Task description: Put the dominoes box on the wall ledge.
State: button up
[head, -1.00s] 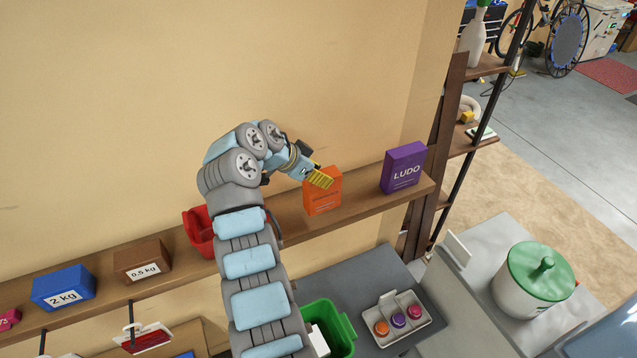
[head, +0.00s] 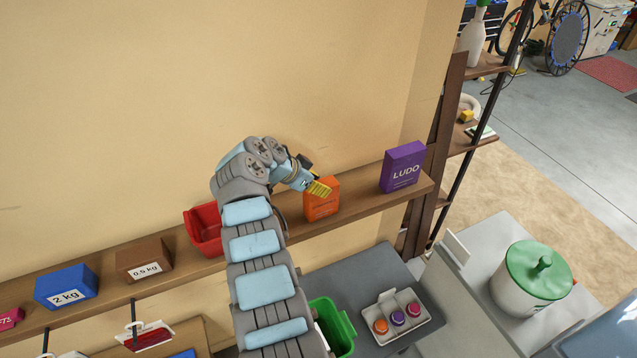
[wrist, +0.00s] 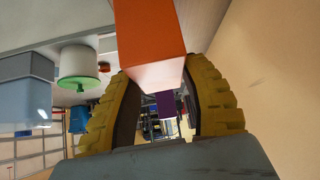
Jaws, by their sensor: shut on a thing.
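The orange box (head: 321,204), its lettering too small to read, is upright at the wall ledge (head: 367,203), to the left of the purple LUDO box. My gripper (head: 319,188), with yellow fingers, is shut on its upper left part. The orange box (wrist: 152,40) also shows between the two yellow fingers in the wrist view. Its base looks level with the ledge top, but I cannot tell for certain whether it touches. My gripper hides part of its upper left corner.
The purple LUDO box (head: 403,167) stands near the ledge's right end. A red bin (head: 204,231), a brown 0.5 kg block (head: 144,259) and a blue 2 kg block (head: 66,287) sit farther left. A shelf rack (head: 440,150) stands beyond the ledge's right end.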

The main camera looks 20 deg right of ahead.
dwell(0.3)
jog(key=o, duration=1.1)
jog(key=shift+o, duration=0.2)
jog(key=shift+r, duration=0.15)
jog(key=shift+a+r, duration=0.3)
jog(key=b+v, duration=0.2)
jog(key=v, duration=0.9)
jog(key=shift+s, duration=0.1)
